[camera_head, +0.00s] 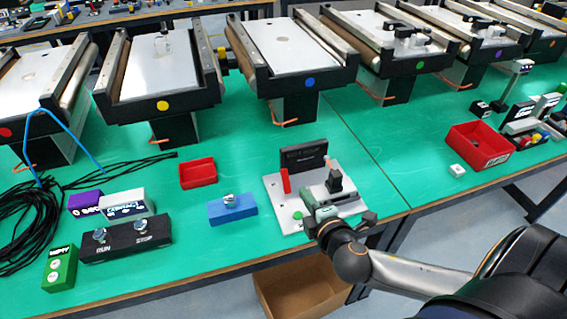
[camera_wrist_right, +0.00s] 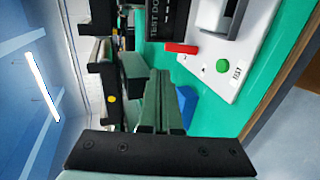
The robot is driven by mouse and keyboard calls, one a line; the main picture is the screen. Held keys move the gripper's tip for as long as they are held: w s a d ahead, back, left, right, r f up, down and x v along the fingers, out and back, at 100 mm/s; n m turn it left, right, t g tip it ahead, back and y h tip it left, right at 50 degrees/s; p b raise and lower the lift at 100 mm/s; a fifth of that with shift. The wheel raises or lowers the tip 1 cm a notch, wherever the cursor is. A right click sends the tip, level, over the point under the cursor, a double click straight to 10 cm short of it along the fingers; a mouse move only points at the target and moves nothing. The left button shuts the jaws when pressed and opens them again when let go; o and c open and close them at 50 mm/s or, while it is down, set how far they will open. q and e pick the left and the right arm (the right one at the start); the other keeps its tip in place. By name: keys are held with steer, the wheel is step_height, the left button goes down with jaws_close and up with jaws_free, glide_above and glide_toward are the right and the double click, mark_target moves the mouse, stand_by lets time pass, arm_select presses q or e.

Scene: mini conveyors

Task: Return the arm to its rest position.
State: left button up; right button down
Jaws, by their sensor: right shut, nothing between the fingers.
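My right arm comes in from the lower right in the head view. Its gripper (camera_head: 313,208) is over the front edge of the white test dock plate (camera_head: 283,216), beside the green button (camera_head: 298,215). In the wrist view the two grey-green fingers (camera_wrist_right: 160,90) lie together with nothing between them. The plate (camera_wrist_right: 262,40), its red block (camera_wrist_right: 181,47) and green button (camera_wrist_right: 222,66) are to the right of the fingers there. I cannot tell whether the gripper touches the plate. My left gripper is not in view.
A blue block with a knob (camera_head: 232,209), a red bin (camera_head: 198,173) and a black RUN/STOP box (camera_head: 127,240) stand left of the plate. Conveyors (camera_head: 297,55) line the back. Another red bin (camera_head: 480,146) is at right.

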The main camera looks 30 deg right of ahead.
steer(key=s+a+f+m+g+y, duration=0.1)
steer(key=f, duration=0.2)
steer(key=s+a+f+m+g+y, duration=0.1)
steer(key=s+a+f+m, duration=0.1)
steer(key=f, duration=0.2)
steer(key=s+a+f+m+g, duration=0.1)
steer(key=s+a+f, duration=0.1)
steer(key=f, duration=0.2)
steer(key=shift+a+m+y, duration=0.15)
steer(key=shift+m+y, duration=0.15)
steer(key=shift+y, duration=0.1)
steer(key=s+a+f+m+g+y, duration=0.1)
steer(key=s+a+f+m+y, duration=0.1)
steer(key=s+a+f+m, duration=0.4)
step_height(320, 180, down, 2)
steer(key=s+m, duration=0.1)
steer(key=m, duration=0.1)
steer(key=shift+s+a+m+y, duration=0.35)
steer(key=shift+a+m+y, duration=0.05)
